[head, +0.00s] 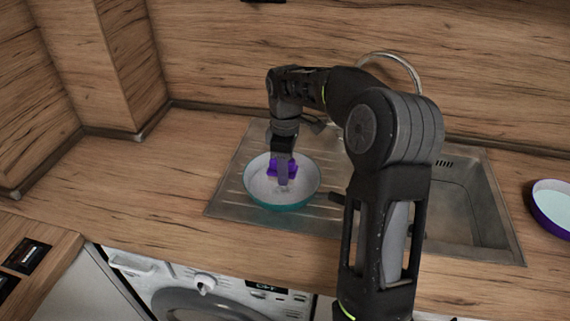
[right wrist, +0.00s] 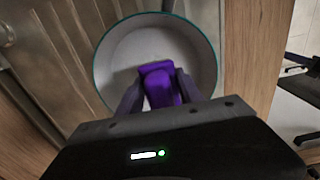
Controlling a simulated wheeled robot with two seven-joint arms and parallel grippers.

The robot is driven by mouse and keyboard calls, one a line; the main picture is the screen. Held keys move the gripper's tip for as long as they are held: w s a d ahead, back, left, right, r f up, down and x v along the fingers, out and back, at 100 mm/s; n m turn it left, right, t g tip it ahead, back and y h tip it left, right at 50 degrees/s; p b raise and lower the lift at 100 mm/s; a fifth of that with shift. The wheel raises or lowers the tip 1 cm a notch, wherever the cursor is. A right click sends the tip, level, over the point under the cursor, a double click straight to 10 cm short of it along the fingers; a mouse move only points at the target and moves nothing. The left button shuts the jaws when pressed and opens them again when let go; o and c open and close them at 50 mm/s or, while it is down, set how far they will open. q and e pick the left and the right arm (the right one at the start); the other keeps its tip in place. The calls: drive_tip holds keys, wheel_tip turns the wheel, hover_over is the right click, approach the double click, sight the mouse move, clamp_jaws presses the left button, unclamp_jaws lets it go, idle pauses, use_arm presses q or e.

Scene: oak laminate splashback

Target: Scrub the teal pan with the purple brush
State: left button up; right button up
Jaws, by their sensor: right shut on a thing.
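The teal pan (head: 283,204) sits on the ribbed drainboard of the sink in the head view, its inside pale grey. It also shows in the right wrist view (right wrist: 128,58). The purple brush (head: 272,169) is between the fingers of my right gripper (head: 284,178), over the inside of the pan. In the right wrist view the brush (right wrist: 160,84) sits between both fingers (right wrist: 158,92), which are shut on it. I cannot tell whether the brush touches the pan's bottom. My left gripper is not in view.
The sink basin (head: 465,205) and curved tap (head: 395,62) lie behind and right of my right arm. A purple bowl with a pale inside (head: 549,208) stands at the right edge. The wooden counter (head: 150,195) left of the sink is clear. A washing machine (head: 215,285) is below.

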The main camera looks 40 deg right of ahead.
sight(285, 194)
drive_tip(key=shift+s+f+b, duration=0.15)
drive_tip(key=shift+f+b, duration=0.5)
drive_tip(key=shift+f, duration=0.7)
drive_tip(key=shift+f+b, duration=0.65)
drive_tip(key=shift+f, duration=0.35)
drive_tip(key=shift+w+d+r+p, duration=0.1)
drive_tip(key=shift+w+d+p, duration=0.1)
drive_tip(key=shift+w+p, duration=0.1)
drive_tip(key=shift+d, duration=0.15)
drive_tip(key=shift+s+a+f+b, duration=0.2)
drive_tip(key=shift+s+a+b, duration=0.2)
drive_tip(key=shift+s+a, duration=0.4)
drive_tip(key=shift+w+a, duration=0.1)
